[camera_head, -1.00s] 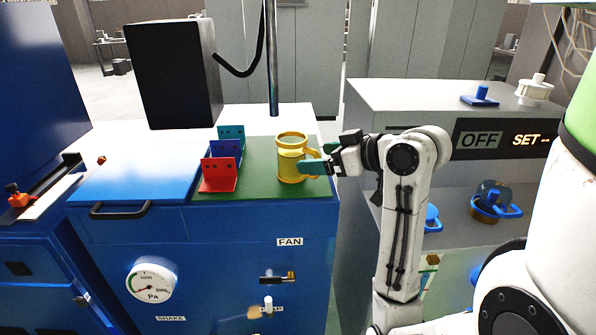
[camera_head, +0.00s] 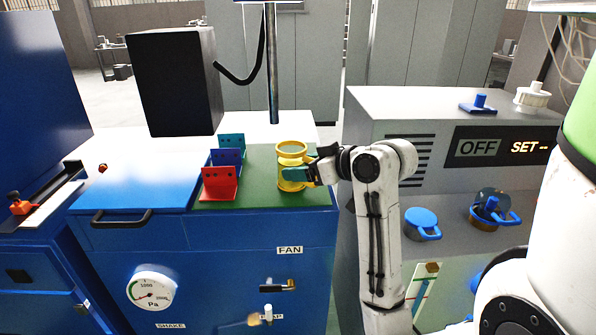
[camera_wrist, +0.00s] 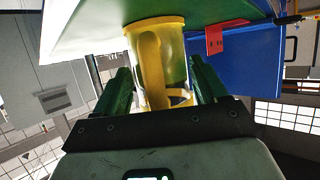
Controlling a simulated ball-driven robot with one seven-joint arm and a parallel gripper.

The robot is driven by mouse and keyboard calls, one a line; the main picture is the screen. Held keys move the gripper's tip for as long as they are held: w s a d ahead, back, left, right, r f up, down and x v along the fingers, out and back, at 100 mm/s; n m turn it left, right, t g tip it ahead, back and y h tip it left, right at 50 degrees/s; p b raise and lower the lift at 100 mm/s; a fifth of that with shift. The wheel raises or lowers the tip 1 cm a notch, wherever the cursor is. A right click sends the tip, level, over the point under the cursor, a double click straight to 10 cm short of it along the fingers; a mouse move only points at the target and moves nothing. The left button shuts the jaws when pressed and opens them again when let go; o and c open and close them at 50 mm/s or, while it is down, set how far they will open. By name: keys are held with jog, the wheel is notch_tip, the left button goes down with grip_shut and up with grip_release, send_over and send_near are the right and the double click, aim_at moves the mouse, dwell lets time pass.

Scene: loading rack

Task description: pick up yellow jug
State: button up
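The yellow jug (camera_head: 291,151) stands upright on the green mat (camera_head: 240,196) at the right of the blue cabinet top. My gripper (camera_head: 297,173) comes from the right at the jug's side, and one green finger overlaps the jug's lower front. In the wrist view the jug (camera_wrist: 175,70) lies between the two green fingers of my gripper (camera_wrist: 160,90), with its handle facing the camera. The fingers are spread, one on each side, with small gaps showing beside the jug. I see no clear contact with it.
Red (camera_head: 220,184), blue and teal brackets stand left of the jug. A metal pole (camera_head: 272,70) hangs behind it, and a black box (camera_head: 172,80) is at the back left. A grey machine (camera_head: 400,110) with blue-lidded containers (camera_head: 421,222) stands to the right.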

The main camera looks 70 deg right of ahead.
jog(key=c, duration=0.9)
jog(key=shift+r, duration=0.15)
